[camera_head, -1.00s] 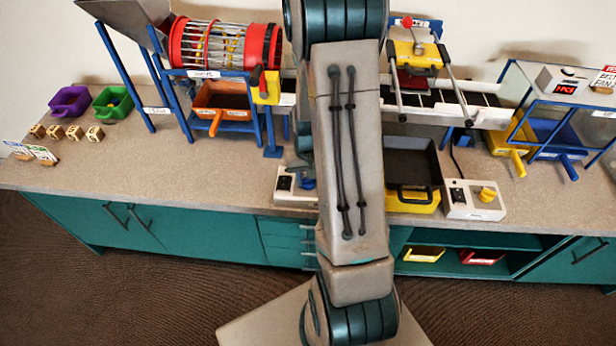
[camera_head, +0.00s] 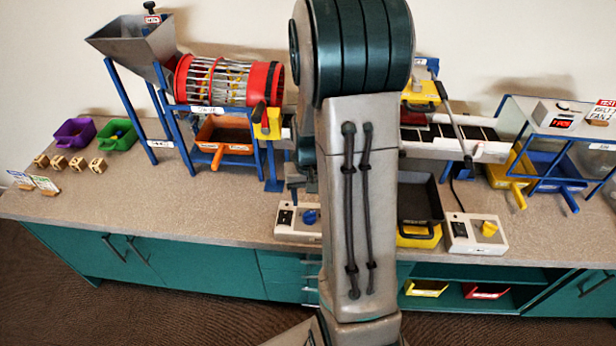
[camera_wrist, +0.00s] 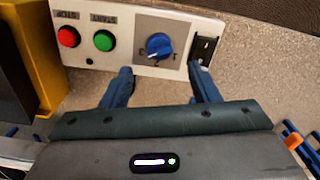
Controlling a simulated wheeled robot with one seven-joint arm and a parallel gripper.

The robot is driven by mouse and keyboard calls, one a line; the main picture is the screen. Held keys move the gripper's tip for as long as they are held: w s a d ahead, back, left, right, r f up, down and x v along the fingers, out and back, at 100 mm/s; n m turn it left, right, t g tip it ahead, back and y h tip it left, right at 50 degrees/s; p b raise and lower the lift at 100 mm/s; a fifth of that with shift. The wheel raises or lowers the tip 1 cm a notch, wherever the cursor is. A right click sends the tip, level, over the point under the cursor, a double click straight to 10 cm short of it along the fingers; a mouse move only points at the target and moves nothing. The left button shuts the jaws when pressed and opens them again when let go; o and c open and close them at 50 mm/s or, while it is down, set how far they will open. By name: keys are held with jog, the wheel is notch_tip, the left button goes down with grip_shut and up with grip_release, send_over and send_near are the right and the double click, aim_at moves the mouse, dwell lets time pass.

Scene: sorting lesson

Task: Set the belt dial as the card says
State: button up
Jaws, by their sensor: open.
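In the wrist view a blue dial (camera_wrist: 159,46) sits on a white control box (camera_wrist: 118,64) with a green button and a red button.
A black tray (camera_head: 420,200) lies between. The sieve drum (camera_head: 220,80) and orange bin (camera_head: 224,136) stand left, the conveyor (camera_head: 450,135) behind.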

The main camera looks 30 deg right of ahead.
aim_at(308, 213)
notch_tip(308, 213, up, 7)
dwell(0.3)
dwell(0.4)
jog(key=s+a+r+n+t, duration=0.2)
jog(key=s+a+r+n, duration=0.1)
jog(key=s+a+r, duration=0.7)
jog(key=s+a+p, duration=0.1)
jog(key=s+a, duration=0.1)
jog(key=shift+s+a+n+t, duration=0.3)
jog(key=shift+n+t, duration=0.1)
jog(key=shift+r, duration=0.1)
jog(key=c, duration=0.4)
jog(key=shift+d, duration=0.15)
